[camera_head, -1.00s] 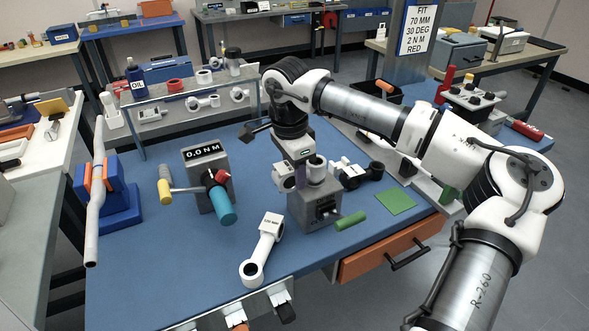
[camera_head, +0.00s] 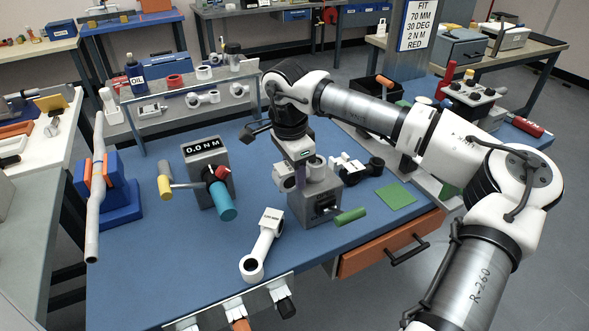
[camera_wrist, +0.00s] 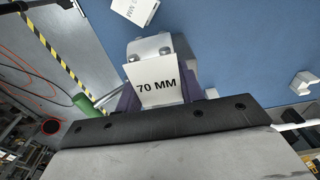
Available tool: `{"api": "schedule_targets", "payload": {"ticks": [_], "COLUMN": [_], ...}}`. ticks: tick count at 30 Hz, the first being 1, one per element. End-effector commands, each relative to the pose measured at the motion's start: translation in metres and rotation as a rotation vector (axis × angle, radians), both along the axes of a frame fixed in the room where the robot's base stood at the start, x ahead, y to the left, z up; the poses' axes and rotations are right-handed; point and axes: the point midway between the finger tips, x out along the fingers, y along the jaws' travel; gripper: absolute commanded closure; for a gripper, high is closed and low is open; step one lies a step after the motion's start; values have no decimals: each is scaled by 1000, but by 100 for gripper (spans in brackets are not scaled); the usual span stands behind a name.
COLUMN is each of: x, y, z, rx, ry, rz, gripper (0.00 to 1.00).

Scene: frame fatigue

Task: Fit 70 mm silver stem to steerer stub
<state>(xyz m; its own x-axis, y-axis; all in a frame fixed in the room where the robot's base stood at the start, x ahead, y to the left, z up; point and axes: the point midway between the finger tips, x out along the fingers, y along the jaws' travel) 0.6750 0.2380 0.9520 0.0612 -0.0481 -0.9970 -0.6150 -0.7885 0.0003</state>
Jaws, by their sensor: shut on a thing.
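The 70 mm stem (camera_wrist: 157,82), pale grey with its label facing the wrist camera, sits between the purple fingers of my gripper (camera_wrist: 158,95). In the head view my gripper (camera_head: 301,168) is shut on the stem, with one round collar (camera_head: 286,180) to its left and another (camera_head: 316,167) to its right. The right collar is over the top of the grey clamp block (camera_head: 325,200), which has a green handle (camera_head: 350,216). The steerer stub is hidden by the stem and gripper, so I cannot tell whether the collar is around it.
Another labelled white stem (camera_head: 263,245) lies in front on the blue bench. A 0.0 N M readout stand (camera_head: 207,172) with a cyan-handled tool (camera_head: 221,200) stands left. Black and white parts (camera_head: 350,170) lie behind the block. A green mat (camera_head: 396,194) lies right.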

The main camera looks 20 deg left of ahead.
Motion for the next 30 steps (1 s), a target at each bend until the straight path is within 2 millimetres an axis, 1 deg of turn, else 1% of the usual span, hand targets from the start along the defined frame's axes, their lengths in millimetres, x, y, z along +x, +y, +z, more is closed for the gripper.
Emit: {"api": "schedule_targets", "payload": {"ticks": [1, 2, 7, 16, 20, 23, 30], "x": [0, 0, 0, 0, 0, -2, -5], "y": [0, 0, 0, 0, 1, 2, 5], "z": [-2, -2, -2, -1, 10, 28, 84], "rx": [0, 0, 0, -1, 0, 0, 1], "ry": [1, 1, 1, 1, -1, -3, -3], "rz": [0, 0, 0, 0, -1, 0, -1], "gripper": [79, 60, 37, 37, 37, 37, 37]}}
